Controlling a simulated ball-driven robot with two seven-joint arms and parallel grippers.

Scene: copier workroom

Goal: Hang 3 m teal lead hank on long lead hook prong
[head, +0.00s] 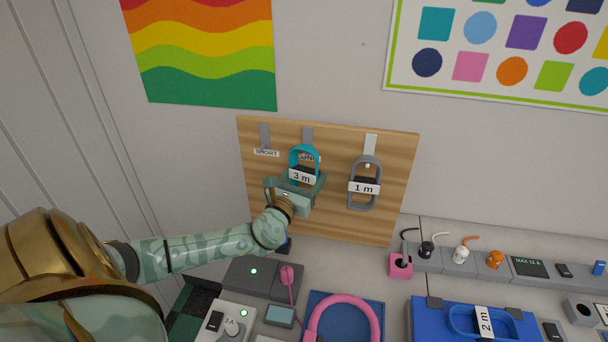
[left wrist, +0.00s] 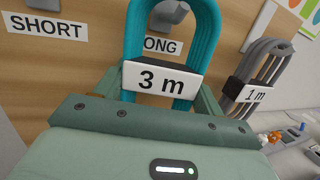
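The teal lead hank (head: 304,152) with a white "3 m" tag is in front of the wooden hook board, at the middle hook (head: 307,134). My left gripper (head: 296,184) has its fingers on both sides of the tag and is shut on the hank, which is upright. In the left wrist view the teal loop (left wrist: 133,45) rises above the tag, and a grey prong (left wrist: 168,14) shows inside its opening. Whether the prong passes through the loop cannot be told. The sign behind, partly hidden, reads "ONG" (left wrist: 163,45). My right gripper is out of view.
A grey "1 m" hank (head: 376,188) hangs on the board's right hook. The left hook (head: 264,134), marked "SHORT", is empty. Below are a pink coil (head: 373,318), a blue case (head: 430,318) with a "2 m" hank (head: 460,322), and several small devices.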

